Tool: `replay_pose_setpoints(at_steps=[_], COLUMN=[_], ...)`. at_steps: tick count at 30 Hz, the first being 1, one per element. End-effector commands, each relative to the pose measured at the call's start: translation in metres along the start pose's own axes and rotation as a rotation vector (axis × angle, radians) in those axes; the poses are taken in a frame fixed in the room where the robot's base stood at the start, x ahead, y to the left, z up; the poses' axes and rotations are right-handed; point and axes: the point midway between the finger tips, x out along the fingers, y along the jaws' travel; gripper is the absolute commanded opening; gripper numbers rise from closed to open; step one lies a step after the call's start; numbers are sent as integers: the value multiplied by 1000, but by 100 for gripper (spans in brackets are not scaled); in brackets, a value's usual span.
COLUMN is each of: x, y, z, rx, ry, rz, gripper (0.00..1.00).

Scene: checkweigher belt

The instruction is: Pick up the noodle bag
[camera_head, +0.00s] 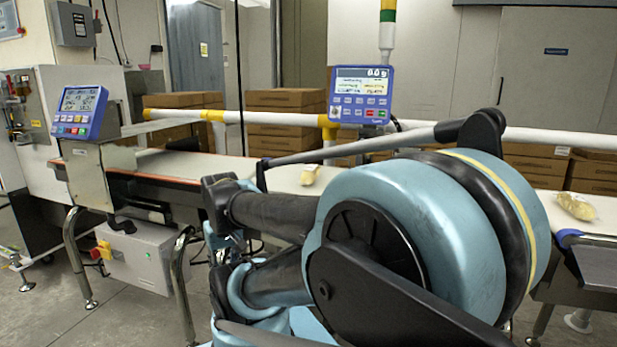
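Two small pale yellow bags lie on the conveyor. One bag (309,175) is on the white belt near the middle, just left of my arm's large blue joint. The other bag (575,207) lies on the belt at the far right, beyond my arm. Both look like they could be noodle bags; they are too small to read. My arm fills the centre and lower right of the view and covers much of the belt between the bags. I cannot make out my gripper's fingers in this view.
The conveyor belt (195,167) runs across the scene. A blue display panel (360,95) stands behind it and another panel (80,112) at left. A white and yellow rail (235,117) runs behind, with cardboard boxes (286,122) beyond. Bare floor shows at lower left.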

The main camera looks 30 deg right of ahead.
Motion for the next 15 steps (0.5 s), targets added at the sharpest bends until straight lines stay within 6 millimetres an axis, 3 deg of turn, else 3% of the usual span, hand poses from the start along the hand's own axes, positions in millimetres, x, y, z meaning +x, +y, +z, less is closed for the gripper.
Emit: replay_pose_setpoints(at_steps=[2, 6, 11, 15], x=[0, -12, -41, -80], y=[0, 2, 16, 40], z=[0, 3, -27, -68], rx=[0, 13, 79, 169], ry=[0, 11, 3, -7], rz=[0, 1, 3, 4], gripper=[38, 70, 70, 70])
